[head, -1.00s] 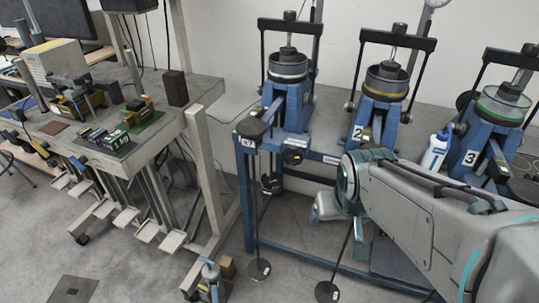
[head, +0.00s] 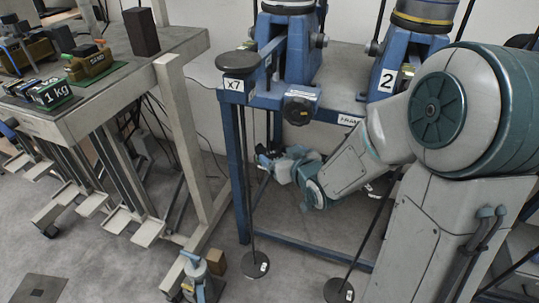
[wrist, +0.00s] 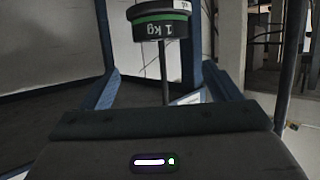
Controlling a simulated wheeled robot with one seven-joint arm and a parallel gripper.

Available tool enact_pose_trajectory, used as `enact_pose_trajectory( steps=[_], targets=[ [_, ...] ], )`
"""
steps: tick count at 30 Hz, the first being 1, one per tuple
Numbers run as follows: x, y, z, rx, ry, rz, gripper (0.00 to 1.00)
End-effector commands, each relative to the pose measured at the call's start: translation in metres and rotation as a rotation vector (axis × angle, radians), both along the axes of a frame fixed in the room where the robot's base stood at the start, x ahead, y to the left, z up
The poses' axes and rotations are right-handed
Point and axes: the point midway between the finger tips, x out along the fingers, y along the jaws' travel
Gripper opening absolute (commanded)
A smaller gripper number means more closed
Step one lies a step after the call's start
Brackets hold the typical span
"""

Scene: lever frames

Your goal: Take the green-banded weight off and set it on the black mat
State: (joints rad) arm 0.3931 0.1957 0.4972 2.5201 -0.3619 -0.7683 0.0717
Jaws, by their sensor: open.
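The green-banded weight (wrist: 160,22) is a dark cylinder marked 1 kg, on a thin rod at the top of the wrist view. Its top is cut off by the frame edge. In the head view my arm hides it. My gripper (head: 264,160) is below the blue bench, left of its middle, beside the frame's left upright. It is open, and the wrist view shows a gap between its dark body and the weight.
A blue bench (head: 345,108) carries the lever frames. A round black pad (head: 237,61) sits at its left corner.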

Motion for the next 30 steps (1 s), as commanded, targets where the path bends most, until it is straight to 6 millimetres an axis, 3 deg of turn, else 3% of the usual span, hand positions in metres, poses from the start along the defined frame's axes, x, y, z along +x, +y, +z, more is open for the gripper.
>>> enact_pose_trajectory(
  steps=[16, 30],
  targets=[
    [0.039, 0.018, -0.046, 0.001, 0.0, 0.002, 0.84],
    [0.074, 0.031, -0.059, -0.001, 0.001, 0.0, 0.84]
  ],
)
